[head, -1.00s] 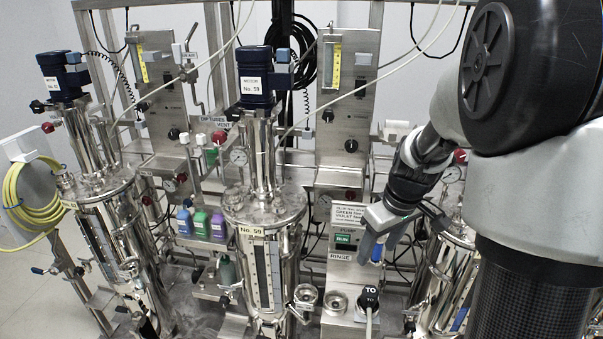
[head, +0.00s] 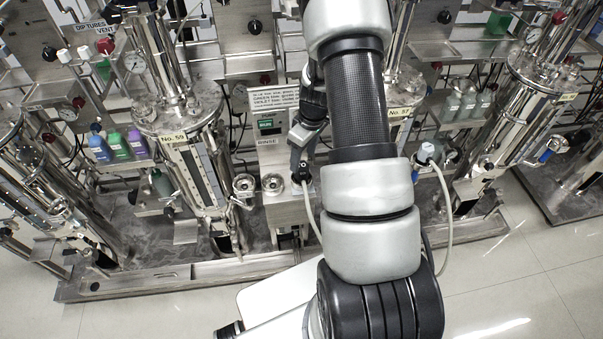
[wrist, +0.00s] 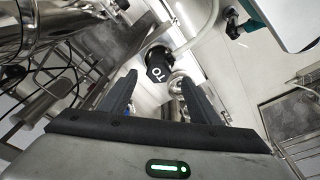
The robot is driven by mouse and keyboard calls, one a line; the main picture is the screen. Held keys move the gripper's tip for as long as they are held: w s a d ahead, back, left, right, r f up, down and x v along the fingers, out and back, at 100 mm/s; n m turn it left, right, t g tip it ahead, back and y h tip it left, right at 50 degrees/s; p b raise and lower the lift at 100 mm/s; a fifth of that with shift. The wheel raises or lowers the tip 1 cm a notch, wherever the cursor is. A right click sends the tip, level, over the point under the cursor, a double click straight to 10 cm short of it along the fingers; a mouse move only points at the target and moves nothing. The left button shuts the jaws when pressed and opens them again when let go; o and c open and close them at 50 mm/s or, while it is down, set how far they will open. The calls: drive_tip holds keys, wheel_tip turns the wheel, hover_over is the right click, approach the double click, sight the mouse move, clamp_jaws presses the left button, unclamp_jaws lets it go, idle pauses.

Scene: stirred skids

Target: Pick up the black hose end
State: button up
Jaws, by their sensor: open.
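The black hose end (head: 301,174) sits at the rinse box in the head view, with a pale hose running down from it. Nothing is held. In the head view my gripper (head: 299,154) is right above the hose end and partly covers it. I cannot tell whether the fingers touch it.
The steel rinse box (head: 287,207) has a round cup (head: 271,183) left of the hose end. A white-capped hose (head: 427,153) is at the right. My arm hides much of the middle.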

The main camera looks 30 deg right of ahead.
sight(302, 165)
drive_tip(key=shift+w+a+f, duration=0.1)
drive_tip(key=shift+w+f, duration=0.1)
drive_tip(key=shift+f, duration=1.25)
drive_tip(key=shift+w+f, duration=0.2)
drive_tip(key=shift+f, duration=1.2)
drive_tip(key=c, duration=1.4)
